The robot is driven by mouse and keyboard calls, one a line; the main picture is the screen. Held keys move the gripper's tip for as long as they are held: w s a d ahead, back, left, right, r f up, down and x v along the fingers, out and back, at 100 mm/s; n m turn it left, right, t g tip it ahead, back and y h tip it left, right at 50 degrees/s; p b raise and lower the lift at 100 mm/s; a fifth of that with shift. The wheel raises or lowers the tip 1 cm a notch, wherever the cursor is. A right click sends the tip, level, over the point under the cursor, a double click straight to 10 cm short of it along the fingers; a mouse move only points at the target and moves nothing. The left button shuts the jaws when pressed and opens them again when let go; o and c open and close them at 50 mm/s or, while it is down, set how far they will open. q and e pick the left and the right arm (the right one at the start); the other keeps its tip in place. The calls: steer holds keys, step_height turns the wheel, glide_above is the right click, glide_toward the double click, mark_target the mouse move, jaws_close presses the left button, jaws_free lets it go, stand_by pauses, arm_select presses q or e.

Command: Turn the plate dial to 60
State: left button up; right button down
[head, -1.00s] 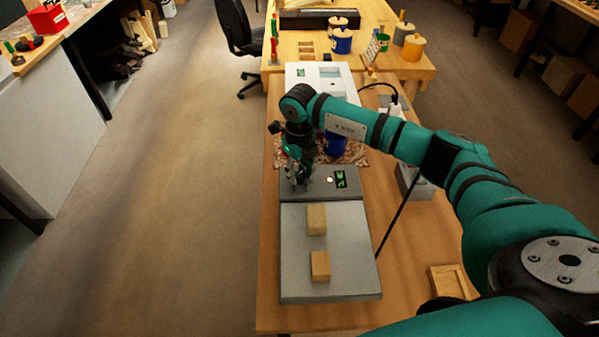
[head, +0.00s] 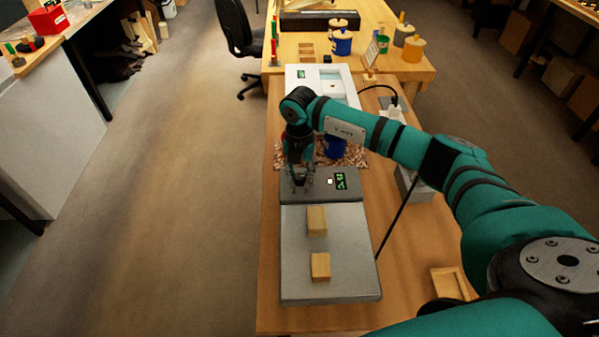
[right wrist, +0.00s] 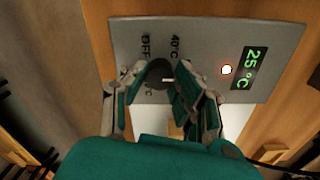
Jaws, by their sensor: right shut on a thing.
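The hot plate has a grey square top (head: 350,245) and a grey control panel (head: 325,190) at its far end. In the right wrist view, the dark round dial (right wrist: 161,74) sits between the fingers of my right gripper (right wrist: 163,78). That gripper is shut on the dial, and in the head view it (head: 302,184) comes down onto the panel's left part. The marks "OFF" and "40°C" show beside the dial; another mark is partly hidden. A green display (right wrist: 248,68) reads 25 °C, with a lit white lamp (right wrist: 227,70) beside it. My left gripper is out of view.
Two wooden blocks (head: 317,220) (head: 320,267) rest on the plate top. A blue container (head: 333,147) stands on a patterned cloth (head: 352,156) behind the panel. A white device (head: 305,85) is farther back. A small wooden tray (head: 450,283) lies at right.

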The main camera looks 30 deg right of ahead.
mark_target(300, 176)
steer(key=m, duration=0.3)
steer(key=m+p, duration=0.1)
steer(key=m, duration=0.1)
steer(key=shift+w+r+m, duration=0.1)
steer(key=shift+r+m, duration=0.1)
steer(key=shift+m, duration=0.2)
steer(key=m+p, duration=0.2)
steer(key=m, duration=0.3)
steer(key=shift+m, duration=0.3)
steer(key=c, duration=1.1)
jaws_free()
steer(key=shift+f, duration=0.1)
steer(key=shift+o, duration=0.4)
step_height(300, 176, up, 12)
steer(key=shift+f, duration=0.1)
